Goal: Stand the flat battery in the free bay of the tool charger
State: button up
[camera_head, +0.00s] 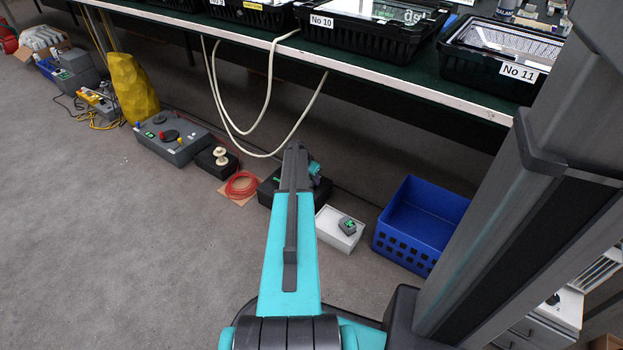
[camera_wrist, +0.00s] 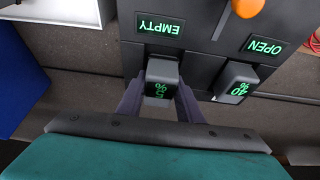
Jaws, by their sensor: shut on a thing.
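The tool charger is a dark box; the wrist view shows its face (camera_wrist: 200,68) with green signs reading EMPTY and OPEN. My gripper (camera_wrist: 160,90) is shut on a grey battery (camera_wrist: 162,70) with a green percent readout, its digits hard to read. The held battery is by the EMPTY sign; I cannot tell whether it is seated in a bay. A second battery (camera_wrist: 237,78) reading 40 % stands by the OPEN sign. In the head view my arm partly hides the charger (camera_head: 268,190) and my gripper. Another grey battery (camera_head: 347,226) lies on a white box (camera_head: 330,236).
A blue crate (camera_head: 405,250) stands right of the white box. A red cable coil (camera_head: 241,185) and a grey case (camera_head: 165,138) lie to the left. The workbench (camera_head: 350,60) overhangs behind, with white cables hanging down. The carpet at left front is clear.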

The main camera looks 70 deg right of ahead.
jog(key=shift+f, duration=0.4)
jog(key=o, duration=1.4)
jog(key=shift+r, duration=0.1)
jog(key=shift+r+p, duration=1.85)
jog(key=shift+r, duration=1.55)
